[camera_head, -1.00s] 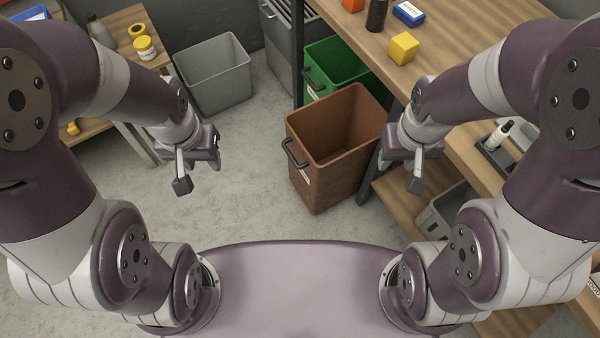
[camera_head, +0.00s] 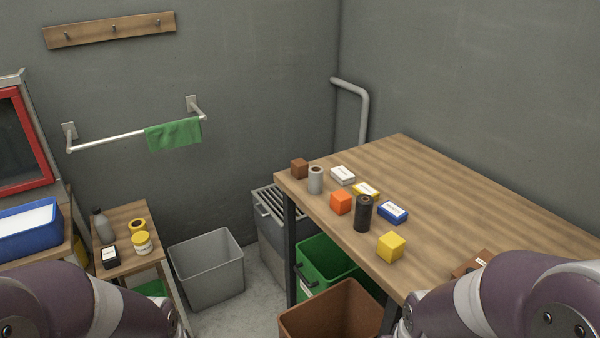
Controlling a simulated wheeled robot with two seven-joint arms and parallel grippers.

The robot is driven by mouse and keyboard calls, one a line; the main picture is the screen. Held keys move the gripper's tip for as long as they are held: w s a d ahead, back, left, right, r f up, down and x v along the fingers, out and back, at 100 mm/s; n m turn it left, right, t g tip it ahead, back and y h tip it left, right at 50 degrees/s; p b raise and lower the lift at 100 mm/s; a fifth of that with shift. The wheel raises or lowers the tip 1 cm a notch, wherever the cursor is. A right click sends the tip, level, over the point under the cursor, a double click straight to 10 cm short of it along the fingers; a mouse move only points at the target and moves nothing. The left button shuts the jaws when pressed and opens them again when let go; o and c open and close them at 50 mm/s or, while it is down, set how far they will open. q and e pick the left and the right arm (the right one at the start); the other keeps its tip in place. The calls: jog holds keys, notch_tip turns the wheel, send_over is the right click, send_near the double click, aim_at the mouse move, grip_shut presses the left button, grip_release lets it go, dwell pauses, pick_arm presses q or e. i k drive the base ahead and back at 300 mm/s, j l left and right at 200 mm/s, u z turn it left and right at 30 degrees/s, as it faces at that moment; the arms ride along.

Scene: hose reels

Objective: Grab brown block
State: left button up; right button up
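The brown block (camera_head: 299,168) is a small cube at the far left corner of the wooden table (camera_head: 420,180), just left of a grey cylinder (camera_head: 316,180). Nothing of mine is near it. My two arms show only at the bottom left and bottom right edges of the head view. Both grippers are below the picture and cannot be seen.
An orange cube (camera_head: 341,202), a black cylinder (camera_head: 363,213), a yellow cube (camera_head: 391,247) and small boxes stand near the block. Brown (camera_head: 330,313), green (camera_head: 322,266) and grey (camera_head: 207,269) bins stand on the floor. A side table (camera_head: 125,250) is at left.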

aim_at(299, 168)
jog(key=z, duration=0.7)
jog(key=i+j+z, duration=0.15)
jog(key=j+z, duration=1.3)
jog(key=j, duration=0.5)
jog(key=k+j+z, duration=0.15)
jog(key=j, duration=0.8)
jog(key=k+j+z, duration=0.1)
jog(key=j, duration=0.35)
jog(key=k+j+z, duration=0.1)
jog(key=j, duration=0.4)
